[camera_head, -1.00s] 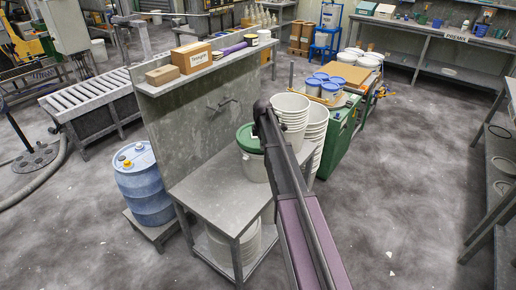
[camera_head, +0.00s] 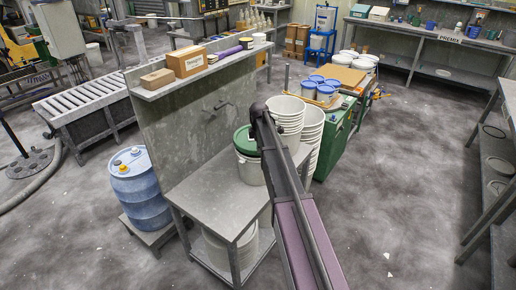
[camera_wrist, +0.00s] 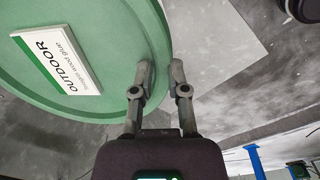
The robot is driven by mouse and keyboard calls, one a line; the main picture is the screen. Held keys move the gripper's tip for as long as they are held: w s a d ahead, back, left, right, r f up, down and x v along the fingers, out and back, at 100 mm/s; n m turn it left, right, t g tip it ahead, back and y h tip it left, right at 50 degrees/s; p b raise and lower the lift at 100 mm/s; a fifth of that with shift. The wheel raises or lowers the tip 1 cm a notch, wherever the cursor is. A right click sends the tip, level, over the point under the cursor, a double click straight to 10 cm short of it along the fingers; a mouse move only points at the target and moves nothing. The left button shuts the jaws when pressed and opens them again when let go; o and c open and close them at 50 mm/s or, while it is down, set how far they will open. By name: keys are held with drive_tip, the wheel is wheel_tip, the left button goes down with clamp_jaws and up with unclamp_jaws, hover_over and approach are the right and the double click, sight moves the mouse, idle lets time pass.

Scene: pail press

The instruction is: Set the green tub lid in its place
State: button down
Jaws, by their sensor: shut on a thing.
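The green tub lid (camera_head: 243,140) is at the mouth of a white tub (camera_head: 250,172) on the grey bench, partly hidden by my arm. It looks tilted there; I cannot tell whether it touches the tub's rim. In the wrist view the lid (camera_wrist: 120,40) fills the upper left, with a white "OUTDOOR" label (camera_wrist: 57,50) facing the camera. My gripper (camera_wrist: 161,72) is shut on the lid's edge, one finger over its face and the other at its outer side. In the head view the fingers are hidden behind my arm.
Stacked white buckets (camera_head: 289,112) stand just right of the tub. The bench top (camera_head: 210,198) is clear at the front left. A back panel (camera_head: 190,125) with a shelf holding boxes (camera_head: 187,60) rises behind. A blue drum (camera_head: 140,190) stands at left.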

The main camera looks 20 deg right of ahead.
drive_tip(key=shift+f+b, duration=1.7)
drive_tip(key=c, duration=0.6)
unclamp_jaws()
drive_tip(key=shift+o, duration=0.4)
drive_tip(key=shift+o, duration=1.4)
drive_tip(key=shift+r, duration=0.1)
wheel_tip(320, 180, up, 8)
drive_tip(key=p, duration=0.8)
drive_tip(key=shift+s, duration=0.1)
